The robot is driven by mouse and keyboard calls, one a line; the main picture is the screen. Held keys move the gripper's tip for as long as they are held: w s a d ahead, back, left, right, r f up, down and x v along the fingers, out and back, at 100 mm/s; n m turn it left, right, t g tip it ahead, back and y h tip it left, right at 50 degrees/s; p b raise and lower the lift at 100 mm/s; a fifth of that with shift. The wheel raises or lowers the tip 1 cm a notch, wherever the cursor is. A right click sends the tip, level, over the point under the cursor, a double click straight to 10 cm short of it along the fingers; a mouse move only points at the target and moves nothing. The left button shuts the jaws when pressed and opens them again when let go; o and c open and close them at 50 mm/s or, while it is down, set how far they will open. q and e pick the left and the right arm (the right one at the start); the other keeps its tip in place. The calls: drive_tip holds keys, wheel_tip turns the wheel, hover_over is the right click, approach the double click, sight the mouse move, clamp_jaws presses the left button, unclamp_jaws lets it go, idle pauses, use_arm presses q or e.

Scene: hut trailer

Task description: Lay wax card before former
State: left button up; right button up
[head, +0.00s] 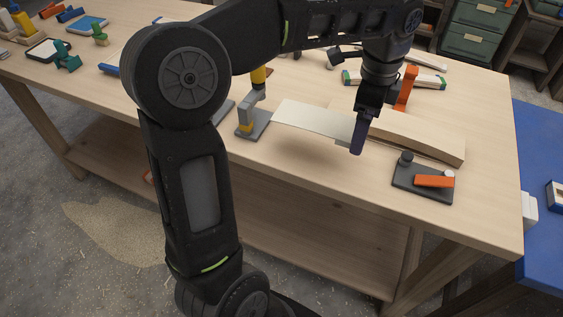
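The wax card (308,120) looks like a thin, pale cream sheet. It lies level over the front of the table, with a soft shadow below it, so it seems slightly raised. My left gripper (358,148) points down at the card's right end and appears shut on it; the far finger is hidden. The former (425,140) seems to be the long, curved pale wooden block just right of and behind the gripper. The gripper and card cover its left part. My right gripper is not in view.
A grey-based clamp (253,124) with a yellow part stands at the card's left end. A dark plate (425,193) with an orange bar lies near the front right. An orange clamp (406,87) stands behind the former. My forearm hides part of the workbench (488,120).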

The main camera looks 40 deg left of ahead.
use_arm(q)
drive_tip(key=shift+w+f, duration=0.2)
drive_tip(key=shift+f, duration=0.35)
hover_over(354, 166)
wheel_tip(354, 166, down, 5)
drive_tip(key=shift+f, duration=0.15)
drive_tip(key=shift+f, duration=0.1)
wheel_tip(354, 166, down, 4)
drive_tip(key=shift+r, duration=0.25)
